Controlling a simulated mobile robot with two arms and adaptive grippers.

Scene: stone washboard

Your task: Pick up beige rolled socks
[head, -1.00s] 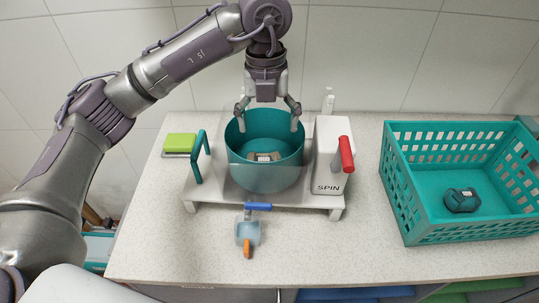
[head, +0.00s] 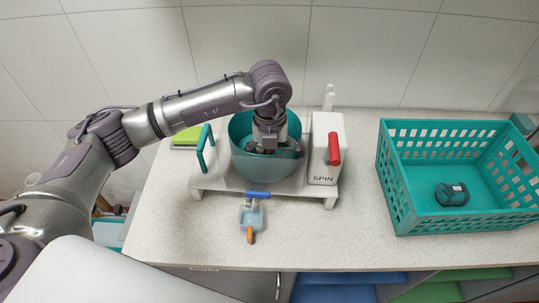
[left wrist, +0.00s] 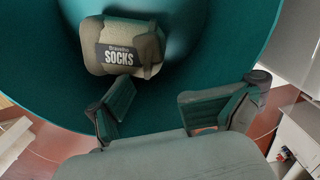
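The beige rolled socks (left wrist: 124,45) lie inside the teal tub (left wrist: 175,109), with a dark label reading SOCKS. In the head view the gripper hides them. My left gripper (head: 271,150) reaches down into the teal tub (head: 240,150) from above. In the left wrist view its two fingers (left wrist: 166,105) are spread apart with nothing between them. The socks are beyond the fingertips, toward the upper left, and no contact shows. My right gripper is not in view.
The tub sits on a white stand with a SPIN box (head: 324,150) and red handle at its right. A teal basket (head: 405,205) holding dark rolled socks (head: 452,195) stands at the right. A small scoop (head: 251,218) lies in front. The counter (head: 340,232) is otherwise clear there.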

